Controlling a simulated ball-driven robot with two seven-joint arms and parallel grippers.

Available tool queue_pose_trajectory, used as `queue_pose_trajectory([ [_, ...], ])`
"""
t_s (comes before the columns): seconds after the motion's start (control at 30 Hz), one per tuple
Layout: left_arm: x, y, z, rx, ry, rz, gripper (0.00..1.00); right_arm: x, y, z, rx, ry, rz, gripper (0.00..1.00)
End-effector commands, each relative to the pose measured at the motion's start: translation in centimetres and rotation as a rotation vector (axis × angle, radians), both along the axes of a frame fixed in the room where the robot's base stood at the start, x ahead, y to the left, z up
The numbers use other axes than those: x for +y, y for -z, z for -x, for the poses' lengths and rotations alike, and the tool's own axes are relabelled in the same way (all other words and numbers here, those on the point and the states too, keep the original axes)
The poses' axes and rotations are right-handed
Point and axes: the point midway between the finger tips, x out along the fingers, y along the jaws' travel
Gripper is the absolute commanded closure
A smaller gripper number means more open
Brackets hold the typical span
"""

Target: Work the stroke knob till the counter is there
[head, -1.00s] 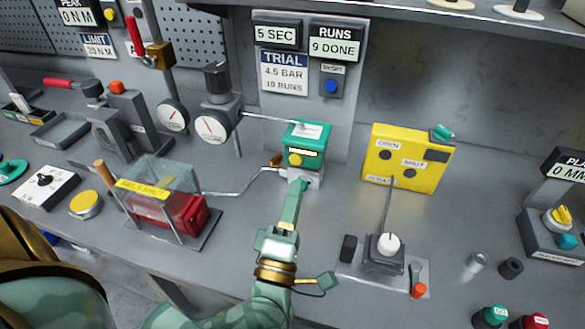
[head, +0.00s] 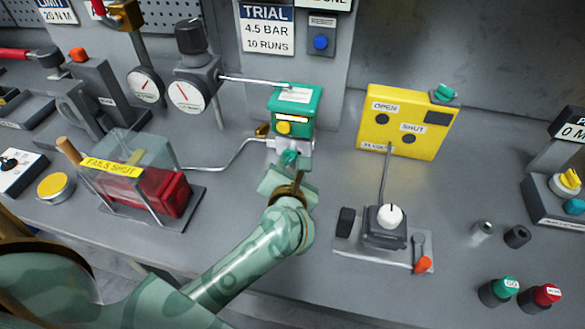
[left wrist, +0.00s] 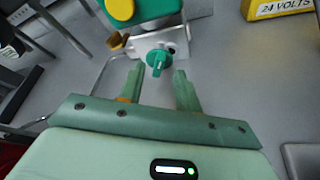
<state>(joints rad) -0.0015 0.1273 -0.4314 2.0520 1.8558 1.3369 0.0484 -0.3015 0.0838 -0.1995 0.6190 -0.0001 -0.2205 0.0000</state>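The valve actuator (head: 296,108) is a green box with a yellow button on a pale block (head: 292,146). A small teal knob (head: 290,158) sticks out of the block's front; I cannot read a label on it. It also shows in the left wrist view (left wrist: 158,60). My left gripper (left wrist: 159,74) is open, its two fingers apart on either side of the knob's near end; I see no clear contact. In the head view the left gripper (head: 291,175) is just in front of the block. The runs counter (head: 324,4) is cut off at the top, its number unseen. My right gripper is out of view.
A sign (head: 267,30) reads trial, 4.5 bar, 10 runs. A yellow 24-volt box (head: 408,125) and a small plate with a white knob (head: 390,216) are to the right. A clear guarded red part (head: 165,190) is left.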

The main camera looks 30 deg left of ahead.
Motion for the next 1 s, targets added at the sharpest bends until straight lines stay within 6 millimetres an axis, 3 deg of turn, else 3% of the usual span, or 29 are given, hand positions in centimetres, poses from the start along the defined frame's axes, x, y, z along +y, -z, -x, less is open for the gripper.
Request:
queue_pose_trajectory([
  [0.2,1.0,0.9,-2.0,0.0,0.0,-0.001,0.66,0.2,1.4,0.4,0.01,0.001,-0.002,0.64],
  [0.5,1.1,0.8,-2.3,-0.002,0.001,-0.002,0.66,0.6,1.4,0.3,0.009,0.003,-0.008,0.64],
  [0.53,1.1,0.8,-2.3,-0.002,0.001,-0.002,0.69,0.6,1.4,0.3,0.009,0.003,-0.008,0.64],
  [0.63,1.1,0.8,-2.3,-0.001,0.001,-0.001,0.97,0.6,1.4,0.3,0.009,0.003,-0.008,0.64],
  [0.67,1.1,0.8,-2.3,-0.002,0.001,-0.002,1.0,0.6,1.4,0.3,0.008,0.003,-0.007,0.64],
  [1.0,1.2,0.8,-2.3,-0.009,0.002,0.028,1.0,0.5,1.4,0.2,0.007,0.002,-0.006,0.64],
])
